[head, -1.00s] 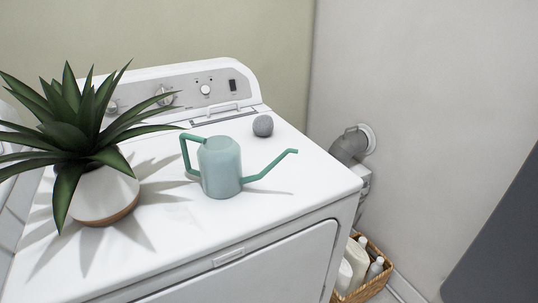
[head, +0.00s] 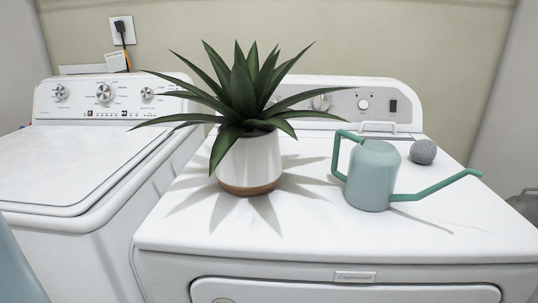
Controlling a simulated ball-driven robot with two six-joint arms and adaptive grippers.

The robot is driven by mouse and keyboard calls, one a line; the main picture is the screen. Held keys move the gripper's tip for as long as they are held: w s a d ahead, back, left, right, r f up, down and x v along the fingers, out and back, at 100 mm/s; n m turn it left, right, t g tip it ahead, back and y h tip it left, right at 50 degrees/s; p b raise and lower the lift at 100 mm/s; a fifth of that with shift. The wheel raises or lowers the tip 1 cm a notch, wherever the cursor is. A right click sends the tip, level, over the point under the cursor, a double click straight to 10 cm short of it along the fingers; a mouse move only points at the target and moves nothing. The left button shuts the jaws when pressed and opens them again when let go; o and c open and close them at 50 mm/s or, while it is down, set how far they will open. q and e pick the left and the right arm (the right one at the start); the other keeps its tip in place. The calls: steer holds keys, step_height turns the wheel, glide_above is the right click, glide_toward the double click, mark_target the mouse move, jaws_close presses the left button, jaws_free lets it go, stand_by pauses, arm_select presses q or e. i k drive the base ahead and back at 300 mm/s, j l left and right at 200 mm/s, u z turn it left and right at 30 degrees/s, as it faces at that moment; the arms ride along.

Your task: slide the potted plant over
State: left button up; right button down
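The potted plant (head: 249,160) stands upright on the top of the right-hand white machine, the dryer (head: 330,225), left of its middle. It has long dark green pointed leaves and a white pot with a brown base. The leaves hang over the pot's rim and hide part of the control panel behind. Neither of my grippers shows in the head view, and nothing touches the plant.
A teal watering can (head: 371,177) stands right of the plant, its spout pointing right. A grey ball (head: 423,152) lies behind it. A washer (head: 75,165) with a closed lid stands at left. The dryer top in front of the pot is clear.

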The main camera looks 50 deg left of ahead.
mark_target(245, 155)
steer(key=j+u, duration=0.15)
steer(key=u, duration=1.45)
steer(key=k+j, duration=0.05)
